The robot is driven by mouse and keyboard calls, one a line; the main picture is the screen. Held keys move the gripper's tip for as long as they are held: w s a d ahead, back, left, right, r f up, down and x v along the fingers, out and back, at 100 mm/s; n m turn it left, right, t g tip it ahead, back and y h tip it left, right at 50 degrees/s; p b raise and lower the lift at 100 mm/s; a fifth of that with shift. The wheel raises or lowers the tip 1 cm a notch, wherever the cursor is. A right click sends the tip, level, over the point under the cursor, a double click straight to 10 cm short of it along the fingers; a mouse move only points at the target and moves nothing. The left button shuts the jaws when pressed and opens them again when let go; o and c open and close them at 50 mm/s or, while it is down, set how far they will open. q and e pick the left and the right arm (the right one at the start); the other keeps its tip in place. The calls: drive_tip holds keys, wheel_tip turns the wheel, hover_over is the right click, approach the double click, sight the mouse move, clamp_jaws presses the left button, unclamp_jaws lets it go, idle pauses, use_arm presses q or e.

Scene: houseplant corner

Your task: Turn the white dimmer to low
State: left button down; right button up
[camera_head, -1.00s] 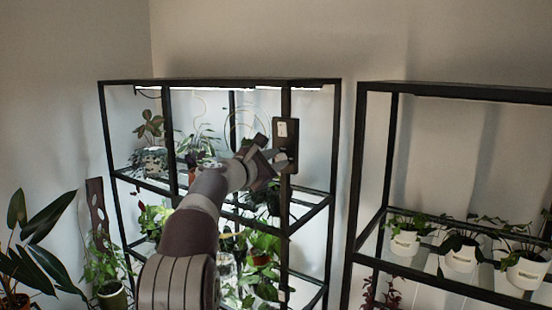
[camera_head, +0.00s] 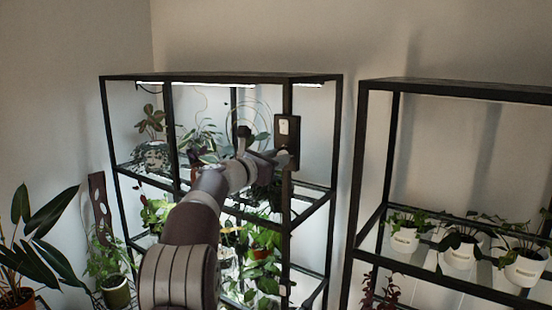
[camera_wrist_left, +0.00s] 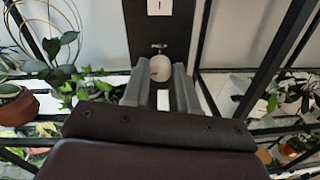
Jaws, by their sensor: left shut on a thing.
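The white dimmer is a round knob (camera_wrist_left: 160,67) low on a black panel in the left wrist view, with a small reddish mark on its face and a tiny label above it. The black panel (camera_head: 293,158) is fixed to a front post of the lit shelf in the head view. My left gripper (camera_wrist_left: 161,82) has one finger on each side of the knob and is shut on it. In the head view my left gripper (camera_head: 278,157) covers the knob, so its setting is hard to read there. My right gripper is not in view.
A white switch (camera_head: 284,127) sits above the knob on the same panel. A lit strip (camera_head: 205,85) runs under the shelf top. Potted plants (camera_head: 152,152) fill the shelves behind my arm. A second black rack (camera_head: 357,170) stands to the right.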

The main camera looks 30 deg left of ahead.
use_arm(q)
drive_tip(key=shift+f, duration=0.35)
drive_tip(key=c, duration=0.9)
unclamp_jaws()
drive_tip(key=shift+r, duration=0.25)
drive_tip(key=shift+s, duration=0.1)
drive_tip(key=s+b, duration=0.2)
drive_tip(key=s, duration=0.2)
drive_tip(key=s+a+b, duration=0.1)
drive_tip(key=s+b, duration=0.1)
drive_tip(key=s, duration=0.2)
drive_tip(key=s+b, duration=0.2)
drive_tip(key=s, duration=0.2)
drive_tip(key=shift+s+a+b, duration=0.2)
drive_tip(key=shift+a+b, duration=0.1)
drive_tip(key=shift+a, duration=0.05)
